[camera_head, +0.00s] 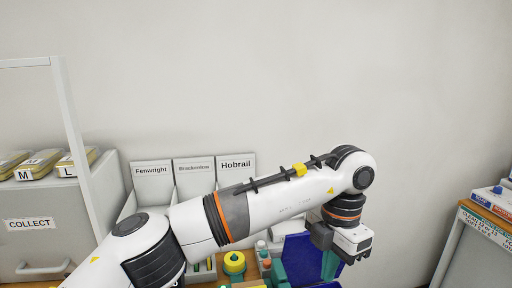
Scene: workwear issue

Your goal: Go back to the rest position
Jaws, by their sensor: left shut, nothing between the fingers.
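My left arm comes in from the lower left and reaches across the middle of the view. Its left gripper (338,242) hangs below the wrist at the right of centre, above a dark blue surface (299,258). The gripper is shut and I see nothing held in it. Its fingertips are hard to make out. My right gripper is not in view.
Labelled holders, including Hobrail (236,164), stand against the wall behind my arm. A grey COLLECT cabinet (30,245) with yellow packs is at the left. A yellow round item (234,262) sits below my arm. A wooden-edged stand (487,219) is at the right.

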